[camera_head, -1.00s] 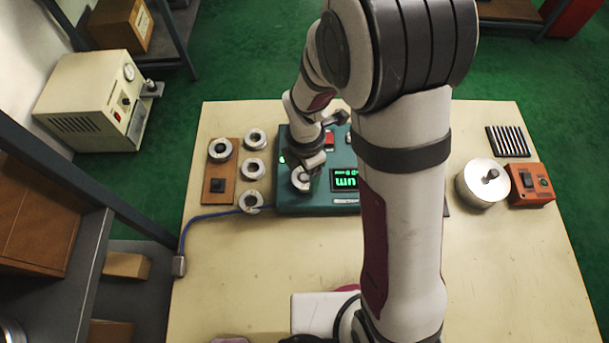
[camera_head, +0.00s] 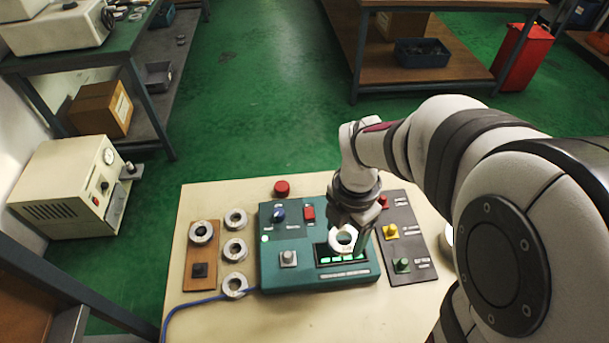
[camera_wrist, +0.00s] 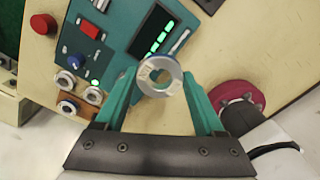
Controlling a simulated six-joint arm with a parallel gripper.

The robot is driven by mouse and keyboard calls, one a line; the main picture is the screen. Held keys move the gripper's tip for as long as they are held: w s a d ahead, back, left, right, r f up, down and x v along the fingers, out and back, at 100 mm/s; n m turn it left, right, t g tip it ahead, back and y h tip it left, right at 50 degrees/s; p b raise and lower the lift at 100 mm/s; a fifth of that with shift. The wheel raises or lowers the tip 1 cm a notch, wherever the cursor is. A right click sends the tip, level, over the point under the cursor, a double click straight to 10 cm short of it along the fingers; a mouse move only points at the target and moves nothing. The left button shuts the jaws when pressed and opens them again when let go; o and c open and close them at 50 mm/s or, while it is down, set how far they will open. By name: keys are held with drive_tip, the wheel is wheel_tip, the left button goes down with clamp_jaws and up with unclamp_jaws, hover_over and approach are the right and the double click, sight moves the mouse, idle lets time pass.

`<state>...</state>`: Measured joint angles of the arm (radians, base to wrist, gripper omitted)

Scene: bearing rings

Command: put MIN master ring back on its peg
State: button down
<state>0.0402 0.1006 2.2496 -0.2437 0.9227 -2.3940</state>
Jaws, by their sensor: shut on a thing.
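My gripper (camera_head: 346,235) is shut on a pale metal ring (camera_head: 333,241), held tilted in front of the gauge's display. In the wrist view the same ring (camera_wrist: 144,80) sits between the teal fingertips (camera_wrist: 160,76). Its marking is too small to read. The brown peg board (camera_head: 190,287) is at the table's left. One ring (camera_head: 201,232) sits at its far end; a dark bare peg (camera_head: 199,269) stands at its near end. The board is left of my gripper, well apart from it. The teal gauge (camera_head: 278,283) has a bare grey post (camera_head: 288,258).
Several loose rings (camera_head: 235,249) stand in a column between board and gauge. A red button (camera_head: 282,187) is behind the gauge. A dark panel (camera_head: 405,247) with coloured parts lies to the right. A blue cable (camera_head: 190,304) runs from the gauge. The front table area is clear.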

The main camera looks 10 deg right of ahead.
drive_tip(key=n, duration=0.6)
hover_over(197, 266)
drive_tip(key=f, duration=0.6)
drive_tip(key=shift+w+d, duration=0.2)
drive_tip(key=shift+d, duration=0.2)
drive_tip(key=f, duration=0.3)
drive_tip(key=shift+s+a+f, duration=0.15)
drive_tip(key=shift+a+f, duration=0.05)
drive_tip(key=shift+a, duration=0.2)
drive_tip(key=shift+f, duration=0.5)
drive_tip(key=shift+f, duration=0.15)
drive_tip(key=shift+f, duration=0.8)
drive_tip(key=shift+f, duration=0.75)
